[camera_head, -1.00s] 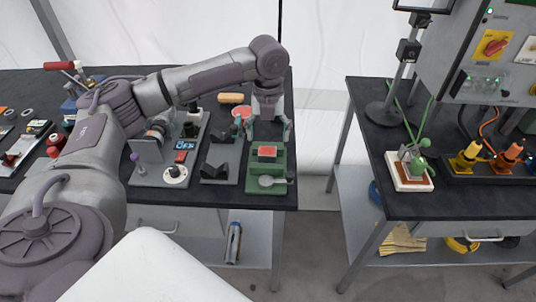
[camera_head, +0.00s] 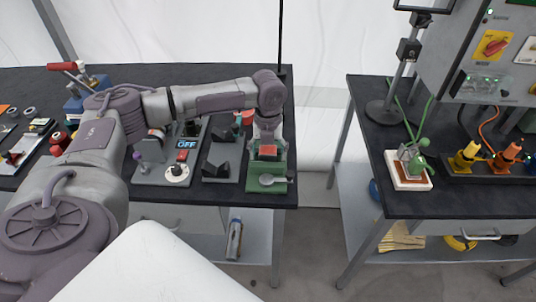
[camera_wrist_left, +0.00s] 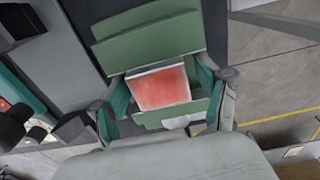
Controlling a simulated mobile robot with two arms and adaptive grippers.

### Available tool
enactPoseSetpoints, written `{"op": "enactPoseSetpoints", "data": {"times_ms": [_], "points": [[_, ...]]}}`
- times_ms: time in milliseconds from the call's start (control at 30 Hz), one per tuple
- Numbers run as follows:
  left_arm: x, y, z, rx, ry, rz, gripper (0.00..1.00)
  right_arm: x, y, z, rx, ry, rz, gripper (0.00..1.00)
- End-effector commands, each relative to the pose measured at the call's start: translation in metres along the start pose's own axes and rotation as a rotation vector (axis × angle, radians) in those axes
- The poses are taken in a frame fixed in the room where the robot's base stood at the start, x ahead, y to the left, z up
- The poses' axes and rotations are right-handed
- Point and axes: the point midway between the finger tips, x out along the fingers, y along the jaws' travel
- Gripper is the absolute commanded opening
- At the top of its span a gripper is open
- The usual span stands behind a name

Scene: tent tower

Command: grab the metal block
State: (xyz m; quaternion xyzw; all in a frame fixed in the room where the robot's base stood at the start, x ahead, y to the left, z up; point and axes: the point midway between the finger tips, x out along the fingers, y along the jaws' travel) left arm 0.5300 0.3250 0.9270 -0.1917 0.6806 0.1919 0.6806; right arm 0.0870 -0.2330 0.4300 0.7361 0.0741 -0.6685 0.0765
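The metal block (camera_head: 267,150), with a reddish top, sits in a green holder (camera_head: 279,187) near the right end of the left table. In the left wrist view the block (camera_wrist_left: 160,87) shows silvery edges and lies between the two teal-padded fingers. My left gripper (camera_head: 267,143) points down over the holder, one finger on each side of the block. It also shows in the left wrist view (camera_wrist_left: 164,98). The fingers look spread, with small gaps beside the block; contact is not clear. The block's lower part is hidden in the holder. My right gripper is not in view.
A dark grey fixture (camera_head: 221,170) and a switch panel (camera_head: 177,174) stand to the left. A gap separates this table from the right table (camera_head: 372,150).

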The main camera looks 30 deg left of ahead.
Motion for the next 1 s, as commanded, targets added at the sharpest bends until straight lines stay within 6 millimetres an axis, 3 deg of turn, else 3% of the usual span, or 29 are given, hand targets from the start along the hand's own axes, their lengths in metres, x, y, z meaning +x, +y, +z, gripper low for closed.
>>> {"op": "enactPoseSetpoints", "data": {"times_ms": [33,367,733,1000], "points": [[0.0,0.0,0.0,0.0,0.0,0.0,0.61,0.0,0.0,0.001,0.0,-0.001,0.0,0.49],[-0.001,0.0,0.0,0.0,-0.001,0.0,0.06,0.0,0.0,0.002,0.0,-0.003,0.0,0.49],[-0.007,0.0,0.001,-0.001,-0.003,-0.003,0.06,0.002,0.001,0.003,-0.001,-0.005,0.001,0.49],[-0.045,-0.003,-0.001,0.002,-0.005,-0.006,0.06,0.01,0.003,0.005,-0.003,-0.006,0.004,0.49]]}}
